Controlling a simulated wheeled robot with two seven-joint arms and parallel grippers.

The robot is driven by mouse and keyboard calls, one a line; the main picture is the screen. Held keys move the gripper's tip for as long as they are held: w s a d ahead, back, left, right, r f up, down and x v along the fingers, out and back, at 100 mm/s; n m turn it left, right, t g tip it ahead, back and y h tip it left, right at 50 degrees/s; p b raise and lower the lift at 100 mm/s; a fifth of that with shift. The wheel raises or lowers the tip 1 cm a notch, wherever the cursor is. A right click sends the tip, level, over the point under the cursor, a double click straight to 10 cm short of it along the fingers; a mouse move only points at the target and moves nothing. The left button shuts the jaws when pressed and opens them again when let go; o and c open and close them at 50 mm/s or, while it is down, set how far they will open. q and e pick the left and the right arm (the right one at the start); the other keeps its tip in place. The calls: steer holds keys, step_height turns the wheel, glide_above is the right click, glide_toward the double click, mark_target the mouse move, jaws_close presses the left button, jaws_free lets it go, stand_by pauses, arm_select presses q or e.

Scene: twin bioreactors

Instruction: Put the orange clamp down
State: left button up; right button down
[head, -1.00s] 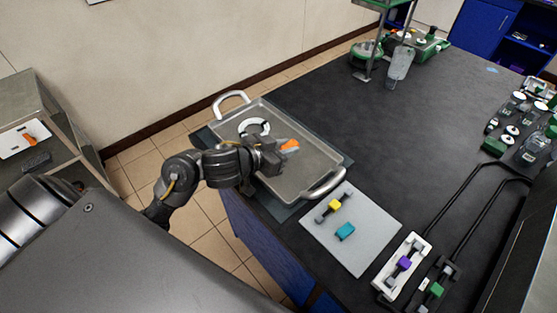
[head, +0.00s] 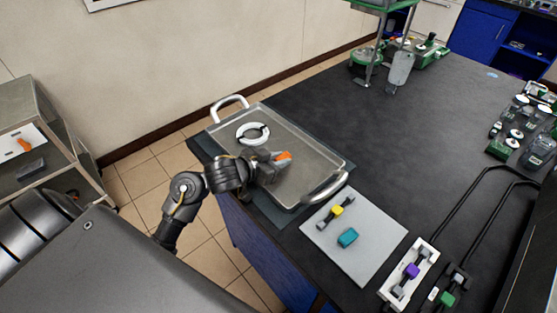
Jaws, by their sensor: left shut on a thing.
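The orange clamp (head: 283,156) shows at the fingertips of my left gripper (head: 276,160). The gripper is shut on it, over the metal tray (head: 310,160) with two white handles. I cannot tell whether the clamp touches the tray floor. The gripper hides part of the clamp. A white ring (head: 253,133) lies in the tray, left of and behind the gripper. My right gripper is not in view.
A grey mat (head: 372,245) right of the tray holds a yellow-and-grey clamp (head: 337,210) and a teal block (head: 347,237). A white holder with a purple clamp (head: 411,271) stands farther right. Another orange piece (head: 25,145) lies on the left cart. The tray's right half is clear.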

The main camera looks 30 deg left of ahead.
arm_select(q)
steer(key=shift+f, duration=0.5)
steer(key=shift+d, duration=0.1)
steer(key=o, duration=0.9)
steer(key=shift+s+f, duration=0.1)
steer(key=shift+f, duration=0.05)
steer(key=shift+o, duration=0.3)
steer(key=shift+b, duration=0.3)
